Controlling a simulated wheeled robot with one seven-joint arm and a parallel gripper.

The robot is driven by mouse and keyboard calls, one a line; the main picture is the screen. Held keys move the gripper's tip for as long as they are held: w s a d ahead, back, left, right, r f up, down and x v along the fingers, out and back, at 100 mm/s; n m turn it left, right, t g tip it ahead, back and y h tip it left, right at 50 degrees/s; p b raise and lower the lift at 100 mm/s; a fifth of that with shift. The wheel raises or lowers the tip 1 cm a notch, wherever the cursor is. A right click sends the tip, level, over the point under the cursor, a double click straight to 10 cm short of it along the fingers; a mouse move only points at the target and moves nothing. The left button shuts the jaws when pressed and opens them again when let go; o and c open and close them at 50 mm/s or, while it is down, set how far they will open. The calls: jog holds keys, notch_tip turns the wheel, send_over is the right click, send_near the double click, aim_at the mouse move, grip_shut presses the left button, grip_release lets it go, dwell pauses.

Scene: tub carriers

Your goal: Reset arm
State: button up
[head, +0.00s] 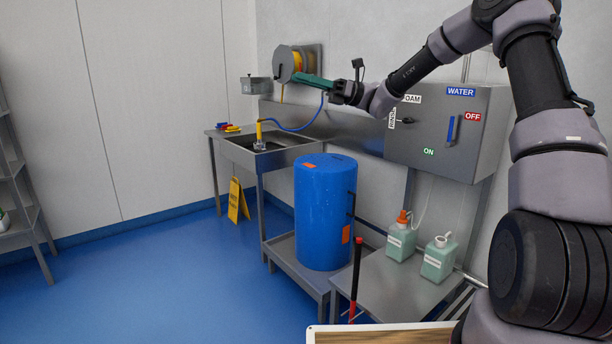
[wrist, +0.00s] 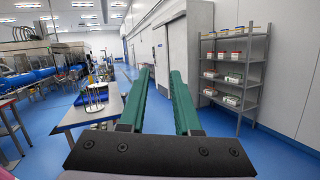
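My gripper (head: 298,77) is raised high in front of the back wall in the head view, pointing left. My arm reaches in from the right, past the grey control box. In the wrist view the gripper (wrist: 160,73) shows two green fingers standing apart with nothing between them. In the head view the fingers overlap the hose reel (head: 285,64) on the wall; I cannot tell how far apart they are in depth.
A blue drum (head: 324,212) stands on a low metal stand beside the sink (head: 268,151). The control box (head: 447,132) is below my arm. Two jugs (head: 400,240) (head: 438,260) stand at right. A shelf rack (wrist: 237,75) and open blue floor show in the wrist view.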

jog(key=s+d+f+n+t+h, duration=0.2)
jog(key=s+f+n+h, duration=0.1)
jog(key=s+h, duration=0.3)
jog(key=s+d+f+n+t+h, duration=0.1)
jog(key=s+f+n+h, duration=0.25)
jog(key=s, duration=0.35)
jog(key=s+d+r+n+t+h, duration=0.1)
jog(key=s+d+n+t+h, duration=0.2)
jog(key=s+d, duration=0.4)
jog(key=s+d+r+n+t+h, duration=0.1)
jog(key=s+d+n+t+h, duration=0.2)
jog(key=d, duration=1.2)
jog(key=s+t+h, duration=0.3)
jog(key=s+t, duration=0.1)
jog(key=shift+s, duration=0.2)
jog(key=shift+d, duration=0.1)
